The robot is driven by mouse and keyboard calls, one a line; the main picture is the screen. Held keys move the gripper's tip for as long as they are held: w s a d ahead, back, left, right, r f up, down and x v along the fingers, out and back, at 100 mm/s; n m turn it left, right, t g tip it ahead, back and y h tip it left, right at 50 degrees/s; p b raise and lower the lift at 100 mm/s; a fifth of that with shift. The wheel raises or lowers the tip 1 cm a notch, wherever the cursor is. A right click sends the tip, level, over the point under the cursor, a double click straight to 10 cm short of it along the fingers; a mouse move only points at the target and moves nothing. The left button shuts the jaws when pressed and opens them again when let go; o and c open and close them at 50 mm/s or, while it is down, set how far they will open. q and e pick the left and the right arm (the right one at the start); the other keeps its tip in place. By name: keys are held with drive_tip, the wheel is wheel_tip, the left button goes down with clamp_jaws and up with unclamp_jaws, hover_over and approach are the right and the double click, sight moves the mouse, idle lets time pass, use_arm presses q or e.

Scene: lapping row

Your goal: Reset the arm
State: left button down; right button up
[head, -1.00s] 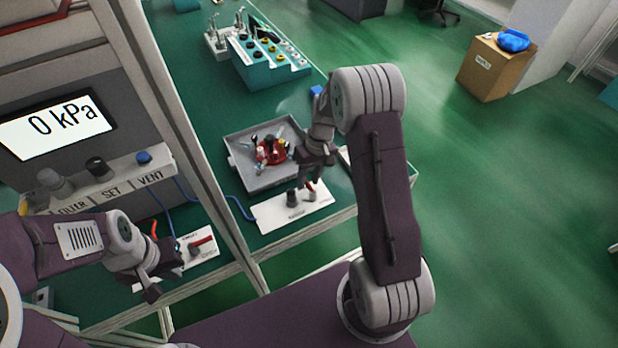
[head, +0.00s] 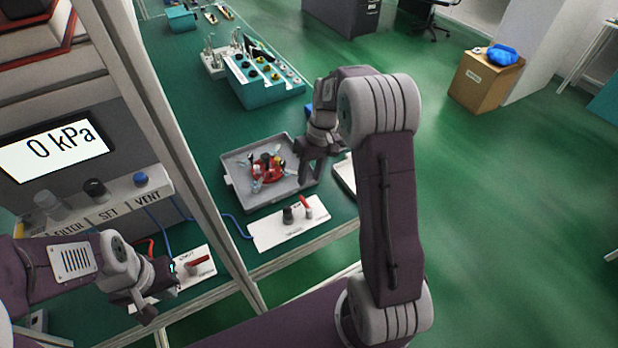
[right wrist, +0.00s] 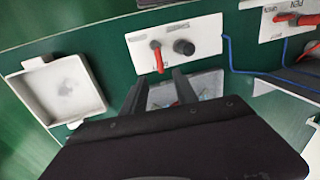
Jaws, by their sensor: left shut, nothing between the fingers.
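My left gripper (head: 146,302) is at the lower left in the head view, shut and empty, in front of the white plate with a red lever (head: 198,262). My right gripper (head: 312,176) is above the bench, at the right edge of the grey tray (head: 232,180). In the right wrist view its two dark fingers (right wrist: 158,78) stand apart with nothing held between them. A white plate (head: 272,232) with a black knob (head: 288,215) and a red lever (head: 305,204) lies in front of the tray; it also shows beyond the fingers in the right wrist view (right wrist: 205,27).
The grey tray holds a red part (head: 266,166) with several small items. A teal rack (head: 262,92) stands farther back. A pale tray (right wrist: 92,98) lies beside the plate. A frame post (head: 165,130) rises between my arms. The display (head: 50,150) reads 0 kPa.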

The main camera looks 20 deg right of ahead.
drive_tip(key=s+a+r+n+p, duration=0.2)
drive_tip(key=s+a+r, duration=0.2)
drive_tip(key=a+r, duration=0.15)
drive_tip(key=s+f+m+t+h, duration=0.1)
drive_tip(key=s+f+m+h, duration=0.1)
drive_tip(key=s, duration=1)
drive_tip(key=shift+f+m+p, duration=0.45)
drive_tip(key=shift+f+m, duration=0.15)
drive_tip(key=shift+f, duration=0.5)
